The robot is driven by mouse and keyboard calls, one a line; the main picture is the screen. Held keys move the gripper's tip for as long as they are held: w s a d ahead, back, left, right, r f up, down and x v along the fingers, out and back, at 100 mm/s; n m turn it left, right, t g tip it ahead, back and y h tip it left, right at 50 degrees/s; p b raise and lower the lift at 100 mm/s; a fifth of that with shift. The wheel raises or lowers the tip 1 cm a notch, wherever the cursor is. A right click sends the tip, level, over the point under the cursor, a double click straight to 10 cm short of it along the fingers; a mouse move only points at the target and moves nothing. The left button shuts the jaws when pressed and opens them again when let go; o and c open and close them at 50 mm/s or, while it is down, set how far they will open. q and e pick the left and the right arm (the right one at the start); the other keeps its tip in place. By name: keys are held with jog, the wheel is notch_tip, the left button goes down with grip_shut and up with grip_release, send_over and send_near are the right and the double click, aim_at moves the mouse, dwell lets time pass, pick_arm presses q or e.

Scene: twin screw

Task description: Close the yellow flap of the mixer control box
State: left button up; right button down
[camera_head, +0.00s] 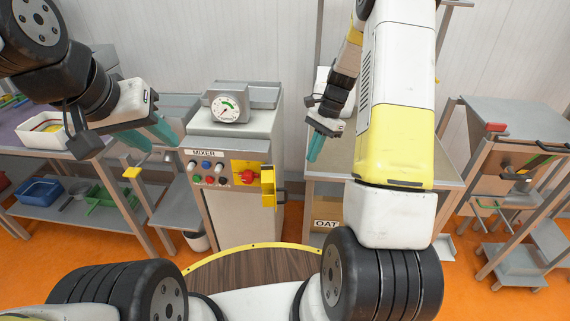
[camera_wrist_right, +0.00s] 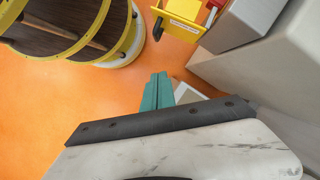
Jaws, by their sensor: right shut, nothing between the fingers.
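The grey mixer control box (camera_head: 227,215) stands in the middle of the head view, with a gauge on top. Its yellow flap (camera_head: 268,186) stands open, sticking out at the right of the yellow plate with the red knob (camera_head: 247,177). The flap also shows in the right wrist view (camera_wrist_right: 187,14) at the top, with a dark handle. My right gripper (camera_head: 316,148) is shut and empty, right of the flap and apart from it. Its teal fingers (camera_wrist_right: 158,92) are together in the wrist view. My left gripper (camera_head: 150,137) is left of the box, its teal fingers apart and empty.
Several coloured buttons (camera_head: 207,172) sit left of the red knob. A table with a white bin (camera_head: 42,130) stands at the left. A shelf with a cardboard box (camera_head: 327,213) is at the right. A trolley (camera_head: 505,125) stands farther right. Orange floor (camera_wrist_right: 75,110) lies below the flap.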

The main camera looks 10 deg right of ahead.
jog(key=s+a+r+x, duration=0.1)
jog(key=a+x, duration=0.1)
jog(key=x, duration=1)
jog(key=shift+a, duration=0.35)
jog(key=shift+s+a+f+m, duration=0.15)
jog(key=shift+s+m, duration=0.05)
jog(key=shift+m, duration=0.1)
